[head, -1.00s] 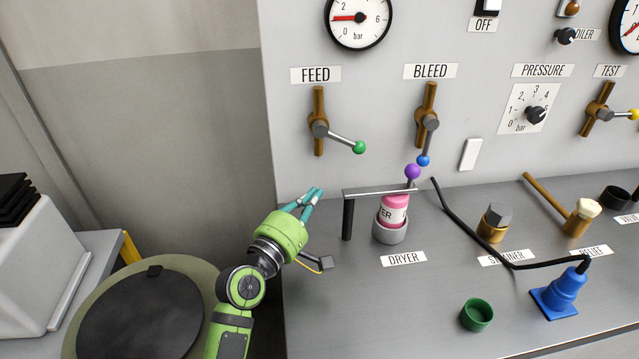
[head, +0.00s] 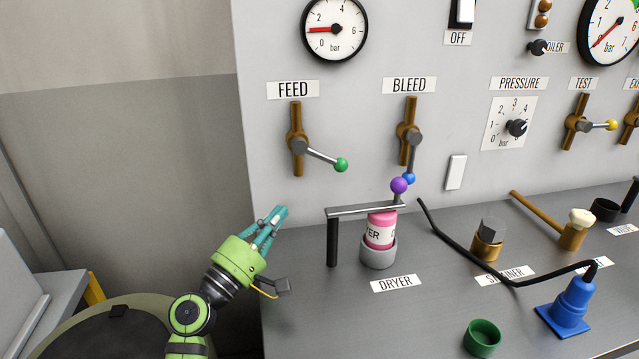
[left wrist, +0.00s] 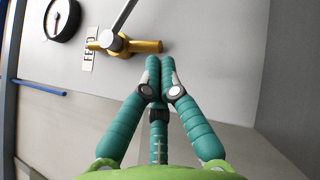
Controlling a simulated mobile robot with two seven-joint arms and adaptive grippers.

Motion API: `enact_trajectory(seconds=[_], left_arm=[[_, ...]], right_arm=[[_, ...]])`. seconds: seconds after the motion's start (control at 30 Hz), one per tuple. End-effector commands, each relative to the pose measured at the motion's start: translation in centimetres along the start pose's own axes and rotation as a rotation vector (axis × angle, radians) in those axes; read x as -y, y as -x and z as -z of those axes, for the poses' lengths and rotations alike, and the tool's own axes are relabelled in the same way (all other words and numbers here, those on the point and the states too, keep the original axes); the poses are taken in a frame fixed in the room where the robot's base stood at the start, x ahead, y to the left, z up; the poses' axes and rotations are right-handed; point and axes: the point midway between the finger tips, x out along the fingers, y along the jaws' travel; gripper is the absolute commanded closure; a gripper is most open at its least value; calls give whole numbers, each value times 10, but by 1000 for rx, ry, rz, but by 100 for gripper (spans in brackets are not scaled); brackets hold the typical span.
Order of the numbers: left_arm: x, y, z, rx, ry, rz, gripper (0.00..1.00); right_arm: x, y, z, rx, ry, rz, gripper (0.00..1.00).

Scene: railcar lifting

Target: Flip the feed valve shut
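The feed valve (head: 299,145) is on the upright grey panel under the FEED label (head: 293,90). Its brass body runs up and down. Its grey lever ends in a green ball (head: 341,165) and points right and slightly down. My left gripper (head: 277,214) is below and left of the valve, apart from it, pointing up toward the panel. In the left wrist view the gripper's teal fingertips (left wrist: 160,64) are together with nothing visible between them. The valve body (left wrist: 130,46) is just beyond them; the lever runs out of the top and its ball is out of frame. My right gripper is not in view.
The bleed valve (head: 408,135) with its blue ball is to the right. A black cable (head: 470,255) crosses the bench. The panel left of the feed valve is bare.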

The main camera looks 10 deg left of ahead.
Motion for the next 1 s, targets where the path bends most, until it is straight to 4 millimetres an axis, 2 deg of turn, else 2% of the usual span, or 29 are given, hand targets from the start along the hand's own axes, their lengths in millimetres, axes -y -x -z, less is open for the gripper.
enact_trajectory(seconds=[0.03, 0.2, 0.4, 0.63, 1.0], left_arm=[[-4, -12, -2, 2, 2, -2, 100], [-4, -50, -2, 1, 2, -2, 100], [-4, -89, -6, 2, 3, 1, 100], [-1, -106, -26, -1, 0, 2, 100], [0, -109, -29, -1, -1, 2, 100]], right_arm=[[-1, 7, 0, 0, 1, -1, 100], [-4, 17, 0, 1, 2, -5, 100], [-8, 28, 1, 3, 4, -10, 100], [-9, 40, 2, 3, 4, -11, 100], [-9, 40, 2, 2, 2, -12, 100]])
